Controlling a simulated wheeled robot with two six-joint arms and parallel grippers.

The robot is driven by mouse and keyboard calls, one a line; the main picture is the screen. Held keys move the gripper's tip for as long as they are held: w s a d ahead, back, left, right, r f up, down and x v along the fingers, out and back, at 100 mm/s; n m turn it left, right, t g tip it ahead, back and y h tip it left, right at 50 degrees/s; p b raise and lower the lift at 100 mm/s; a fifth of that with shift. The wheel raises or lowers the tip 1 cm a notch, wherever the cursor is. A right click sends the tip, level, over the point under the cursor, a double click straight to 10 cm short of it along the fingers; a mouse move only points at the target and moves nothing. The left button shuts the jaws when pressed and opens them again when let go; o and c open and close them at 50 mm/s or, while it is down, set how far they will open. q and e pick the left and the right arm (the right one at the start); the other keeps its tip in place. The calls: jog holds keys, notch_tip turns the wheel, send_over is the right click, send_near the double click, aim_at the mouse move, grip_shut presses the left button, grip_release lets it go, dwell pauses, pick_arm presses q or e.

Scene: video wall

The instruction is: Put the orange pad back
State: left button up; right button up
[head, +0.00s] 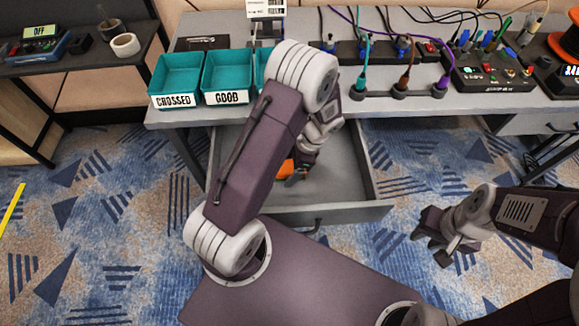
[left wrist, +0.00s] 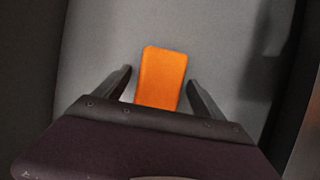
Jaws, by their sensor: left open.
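The orange pad (left wrist: 161,78) lies flat on the grey floor of an open drawer (head: 345,185). In the left wrist view it sits between the two spread fingers of my left gripper (left wrist: 159,80), with a gap on each side. In the head view only a small part of the pad (head: 285,168) shows beside my left gripper (head: 301,174), which reaches down into the drawer; my arm hides much of the rest. My right gripper (head: 432,240) is off to the right, over the carpet and outside the drawer; its fingers look apart and hold nothing.
Teal bins (head: 177,77) labelled CROSSED and GOOD stand on the desk (head: 415,105) above the drawer; a third is partly hidden. Cables, plugs and a black switch box (head: 492,80) crowd the desk's right. A dark side table (head: 85,62) stands left. Carpet beside the drawer is clear.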

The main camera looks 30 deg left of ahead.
pick_arm(q)
jog(key=shift+r, duration=0.1)
jog(key=p+v, duration=0.4)
jog(key=v, duration=0.8)
jog(key=s+d+r+n+t+h, duration=0.1)
jog(key=s+r+n+t+h, duration=0.2)
jog(key=s+n, duration=0.7)
jog(key=shift+s+r+n+h, duration=0.25)
jog(key=shift+r+n+h, duration=0.3)
jog(key=shift+n, duration=0.45)
